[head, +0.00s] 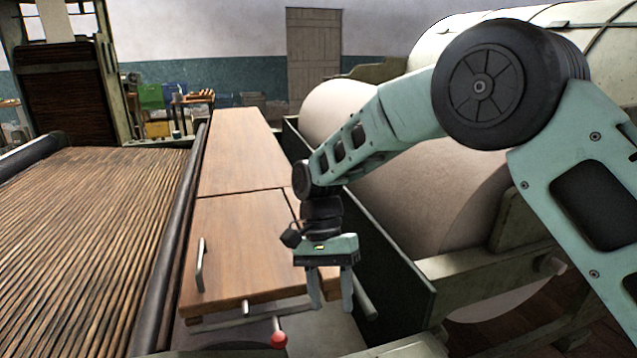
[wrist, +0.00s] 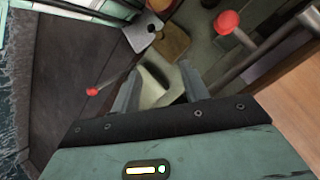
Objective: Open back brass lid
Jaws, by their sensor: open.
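My gripper (head: 331,302) is open and empty, pointing down just right of the near wooden panel in the head view. Its two fingers (wrist: 159,70) also show apart in the wrist view. Beyond the fingertips in the wrist view, a small brownish, brass-coloured plate (wrist: 172,41) lies beside a silvery plate (wrist: 141,33) with a dark spot. The brownish plate may be the brass lid; I cannot tell for sure. It looks flat, and nothing touches it. In the head view I cannot make out a brass lid; my arm and gripper cover part of that area.
A red knob (wrist: 227,22) on a rod stands near the fingers; a smaller red tip (wrist: 92,92) is at left. In the head view are a near wooden panel (head: 240,235) with a metal handle (head: 201,264), a far panel (head: 240,150), and large rollers (head: 400,200) at right.

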